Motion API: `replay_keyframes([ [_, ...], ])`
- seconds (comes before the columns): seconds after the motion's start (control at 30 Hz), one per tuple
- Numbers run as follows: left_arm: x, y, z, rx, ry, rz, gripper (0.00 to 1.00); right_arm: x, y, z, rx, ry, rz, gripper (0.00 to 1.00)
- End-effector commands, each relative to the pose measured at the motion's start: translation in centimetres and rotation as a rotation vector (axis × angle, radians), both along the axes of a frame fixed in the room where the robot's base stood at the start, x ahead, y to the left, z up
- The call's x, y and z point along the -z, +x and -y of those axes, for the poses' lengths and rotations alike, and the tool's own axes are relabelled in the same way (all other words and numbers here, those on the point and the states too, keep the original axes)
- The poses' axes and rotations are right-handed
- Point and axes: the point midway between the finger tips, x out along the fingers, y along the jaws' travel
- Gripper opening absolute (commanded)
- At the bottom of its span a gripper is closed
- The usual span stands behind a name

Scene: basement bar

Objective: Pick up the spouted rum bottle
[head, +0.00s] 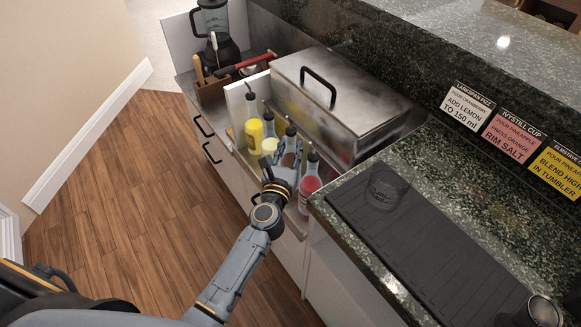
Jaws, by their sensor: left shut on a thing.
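Several spouted bottles stand in a row in the white-sided speed rail beside the steel bin. They include a yellow bottle (254,135), a pale yellow one (269,146) and a red one (309,187) at the near end. My left gripper (283,168) reaches in from the front and is shut on a spouted bottle (291,146) between the pale yellow and red ones. The gripper hides much of this bottle, and its label cannot be read, so I cannot confirm that it is the rum. My right gripper is out of view.
A lidded steel bin (340,95) stands right behind the bottles. A blender (215,35) and a wooden caddy (210,92) are at the far end. The granite counter at right holds a clear glass (385,187) on a dark mat (430,250). Wooden floor at left is clear.

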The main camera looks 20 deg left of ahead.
Motion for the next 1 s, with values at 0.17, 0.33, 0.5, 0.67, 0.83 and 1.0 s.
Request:
replay_keyframes([
  [0.17,0.1,0.0,0.0,0.000,0.000,-0.002,0.00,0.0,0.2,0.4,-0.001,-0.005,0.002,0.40],
  [0.33,-0.1,0.0,0.0,0.000,0.000,-0.002,0.00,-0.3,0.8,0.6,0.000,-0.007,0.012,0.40],
  [0.5,-1.5,0.0,0.0,0.000,-0.002,-0.001,0.00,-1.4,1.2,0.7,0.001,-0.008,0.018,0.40],
  [0.67,-4.1,-0.2,-0.1,-0.001,-0.001,0.000,0.00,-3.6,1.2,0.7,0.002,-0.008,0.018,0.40],
  [0.83,-8.0,-2.5,-2.2,0.000,0.004,0.001,0.00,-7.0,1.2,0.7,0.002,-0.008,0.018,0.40],
  [1.0,-10.3,-5.5,-4.8,0.000,0.005,-0.001,0.00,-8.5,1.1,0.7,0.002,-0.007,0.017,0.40],
])
